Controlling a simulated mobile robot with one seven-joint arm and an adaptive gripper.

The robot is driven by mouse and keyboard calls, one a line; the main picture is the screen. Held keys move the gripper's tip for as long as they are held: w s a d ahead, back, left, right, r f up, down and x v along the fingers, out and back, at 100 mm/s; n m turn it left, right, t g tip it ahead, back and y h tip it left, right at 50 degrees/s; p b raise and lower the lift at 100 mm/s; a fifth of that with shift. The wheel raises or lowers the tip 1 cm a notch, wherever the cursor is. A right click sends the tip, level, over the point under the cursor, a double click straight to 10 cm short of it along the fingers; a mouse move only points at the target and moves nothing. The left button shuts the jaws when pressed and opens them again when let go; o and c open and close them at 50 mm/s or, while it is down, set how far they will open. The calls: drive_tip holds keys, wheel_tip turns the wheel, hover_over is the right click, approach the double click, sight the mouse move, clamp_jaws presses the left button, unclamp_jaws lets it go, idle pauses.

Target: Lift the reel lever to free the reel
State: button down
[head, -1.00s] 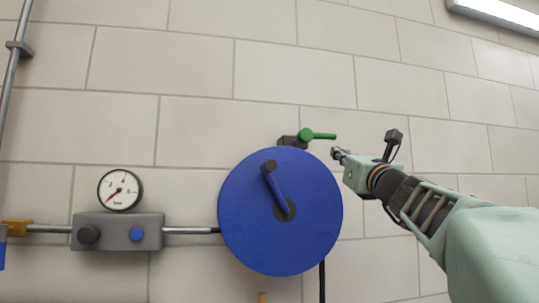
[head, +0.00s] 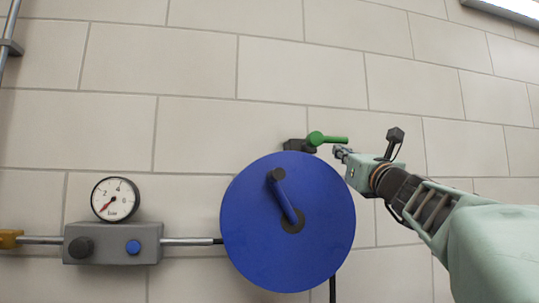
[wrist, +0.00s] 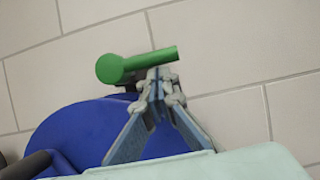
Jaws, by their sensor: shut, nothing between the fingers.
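The reel is a round blue disc (head: 262,235) on the wall, with a dark-ended blue crank on its face. The green lever (head: 332,140) sticks out to the right, about level, from a dark block (head: 298,145) at the top of the reel. My gripper (head: 338,150) is shut and empty, just below the lever's right end. In the wrist view the green lever (wrist: 150,60) lies across, just beyond my closed fingertips (wrist: 154,80). I cannot tell whether the fingertips touch it. The blue reel (wrist: 75,130) fills the lower left there.
To the left, a grey box (head: 112,243) with a round gauge (head: 115,198) and two knobs joins the reel by a metal pipe (head: 187,241). A dark hose (head: 333,288) hangs below the reel. The tiled wall above the lever is clear.

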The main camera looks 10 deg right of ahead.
drive_tip(key=shift+d+r+n+y, duration=0.15)
drive_tip(key=shift+r+n+y, duration=0.25)
drive_tip(key=shift+n, duration=0.4)
drive_tip(key=n+y, duration=0.1)
drive_tip(key=r+n+y+p, duration=0.1)
drive_tip(key=n, duration=0.2)
drive_tip(key=shift+w+d+r+n+g+y+p, duration=0.1)
drive_tip(key=shift+d+r+n+g+y+p, duration=0.2)
drive_tip(key=shift+r+y, duration=0.1)
drive_tip(key=r+n+g+y+p, duration=0.1)
drive_tip(key=n+p, duration=0.2)
drive_tip(key=n, duration=0.1)
drive_tip(key=a+r+n+g+y+p, duration=0.1)
drive_tip(key=r+n+g+p, duration=0.1)
drive_tip(key=n, duration=0.2)
drive_tip(key=r+n+g+y+p, duration=0.1)
drive_tip(key=r+n+p, duration=0.1)
drive_tip(key=n, duration=0.3)
drive_tip(key=shift+a+r+g+y+p, duration=0.1)
drive_tip(key=shift+a+g+y+p, duration=0.3)
drive_tip(key=shift+p, duration=0.45)
